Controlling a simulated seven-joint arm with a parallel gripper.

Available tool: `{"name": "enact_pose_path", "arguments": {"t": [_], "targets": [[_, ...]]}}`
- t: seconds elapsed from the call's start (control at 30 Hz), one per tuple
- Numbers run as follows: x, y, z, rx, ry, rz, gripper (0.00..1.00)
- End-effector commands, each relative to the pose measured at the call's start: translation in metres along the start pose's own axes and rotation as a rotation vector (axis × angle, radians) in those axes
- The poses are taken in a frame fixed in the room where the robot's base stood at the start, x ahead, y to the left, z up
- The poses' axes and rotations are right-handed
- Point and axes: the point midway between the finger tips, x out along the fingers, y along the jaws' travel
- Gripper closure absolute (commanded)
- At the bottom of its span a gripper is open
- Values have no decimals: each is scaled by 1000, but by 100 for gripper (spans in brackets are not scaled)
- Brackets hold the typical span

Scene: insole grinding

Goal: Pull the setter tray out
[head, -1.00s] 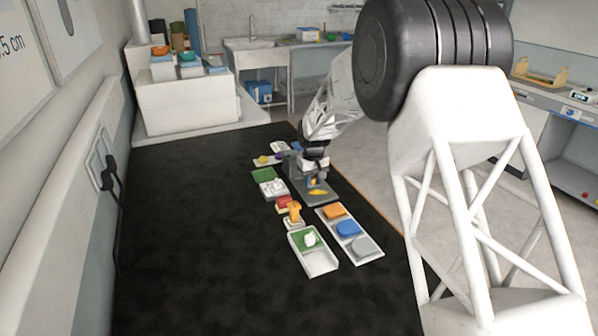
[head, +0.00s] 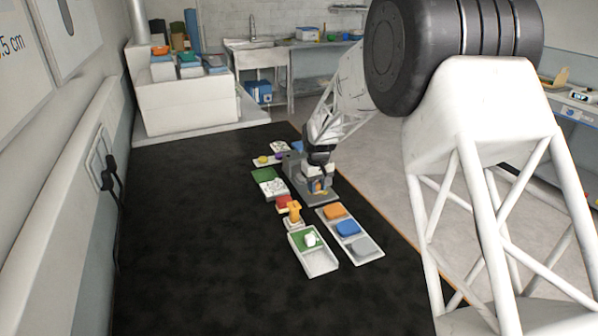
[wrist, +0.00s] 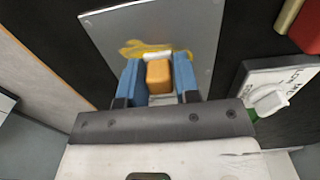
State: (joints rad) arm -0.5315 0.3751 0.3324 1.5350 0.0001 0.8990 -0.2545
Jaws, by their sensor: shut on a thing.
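A flat grey metal plate (wrist: 200,35) with a yellow patch (wrist: 150,48) on it lies in front of my gripper in the wrist view. In the head view, this grey plate (head: 326,197) extends from a dark grey fixture (head: 293,166). My gripper (wrist: 158,80) has blue fingers closed on the two sides of an orange block (wrist: 158,77), close to the plate's near edge. The block's lower end is hidden, and I cannot tell how it joins the plate. In the head view my gripper (head: 319,186) is low over the plate. I cannot tell which part is the setter tray.
A white tray (head: 363,258) with orange, blue and grey pads lies nearer, with another white tray (head: 318,265) beside it. Red and orange pieces (head: 290,207) and a green-and-white tray (head: 262,176) are left of the plate. The black tabletop (head: 190,230) is clear at left.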

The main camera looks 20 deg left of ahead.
Motion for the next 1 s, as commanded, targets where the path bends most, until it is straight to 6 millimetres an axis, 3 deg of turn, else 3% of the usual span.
{"name": "enact_pose_path", "arguments": {"t": [0.87,0.9,1.0], "targets": [[-1,0,31,0,1,1,85],[0,0,31,0,1,1,67],[0,0,31,0,1,0,57]]}}
